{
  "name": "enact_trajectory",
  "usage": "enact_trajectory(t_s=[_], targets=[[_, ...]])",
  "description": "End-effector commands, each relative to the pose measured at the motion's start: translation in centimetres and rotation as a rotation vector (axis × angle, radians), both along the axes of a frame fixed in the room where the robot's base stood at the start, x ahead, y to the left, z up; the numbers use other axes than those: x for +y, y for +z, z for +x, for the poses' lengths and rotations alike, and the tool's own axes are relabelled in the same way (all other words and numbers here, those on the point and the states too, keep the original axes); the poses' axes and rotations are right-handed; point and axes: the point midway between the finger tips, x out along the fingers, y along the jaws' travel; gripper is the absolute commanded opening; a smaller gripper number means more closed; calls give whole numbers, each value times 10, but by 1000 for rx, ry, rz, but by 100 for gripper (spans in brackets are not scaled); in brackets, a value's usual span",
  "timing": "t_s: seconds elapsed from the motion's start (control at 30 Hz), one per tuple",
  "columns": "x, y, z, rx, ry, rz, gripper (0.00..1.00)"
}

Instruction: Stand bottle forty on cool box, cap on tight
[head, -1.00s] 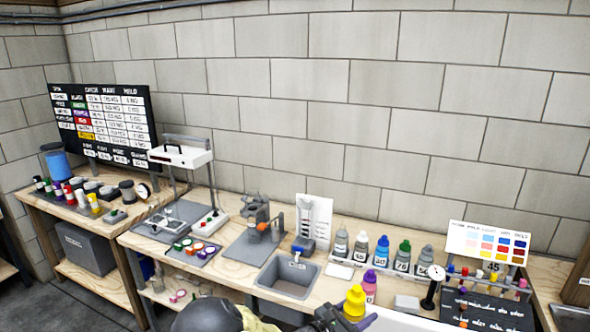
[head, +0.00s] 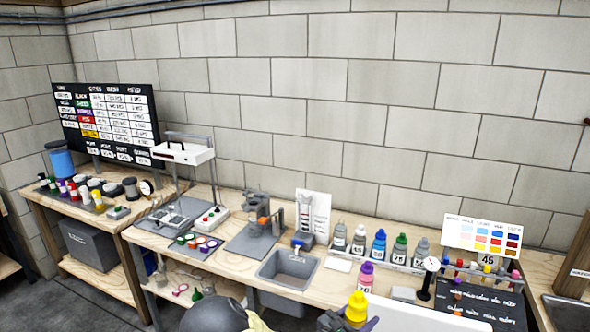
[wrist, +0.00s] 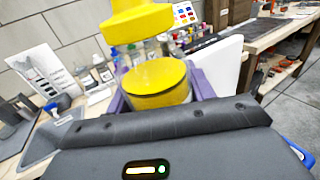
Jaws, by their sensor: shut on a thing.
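My gripper (head: 350,322) is at the bottom of the head view, shut on a bottle with a yellow cap (head: 356,300). In the wrist view the yellow cap (wrist: 138,18) sits above a rounded yellow body (wrist: 155,84) between the purple fingers. The bottle looks near upright, and its number is not visible. I cannot tell how tight the cap is. A white box-like thing (head: 405,318), possibly the cool box, is just right of the gripper, cut by the frame edge. Its white side (wrist: 215,68) also shows in the wrist view.
A pink bottle with a purple cap (head: 366,278) stands just behind the held bottle. Several numbered bottles (head: 380,247) stand in a row behind it. A gauge on a stand (head: 428,278) is at the right. A grey sink (head: 288,270) is at the left.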

Motion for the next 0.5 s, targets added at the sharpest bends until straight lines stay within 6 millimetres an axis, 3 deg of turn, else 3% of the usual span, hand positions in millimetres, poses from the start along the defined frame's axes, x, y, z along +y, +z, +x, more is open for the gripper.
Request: enact_trajectory(t_s=[0.27, 0.5], targets=[[-1, -30, -1, 6, 148, -6, 0], [5, -81, -7, 9, 396, -8, 0]])
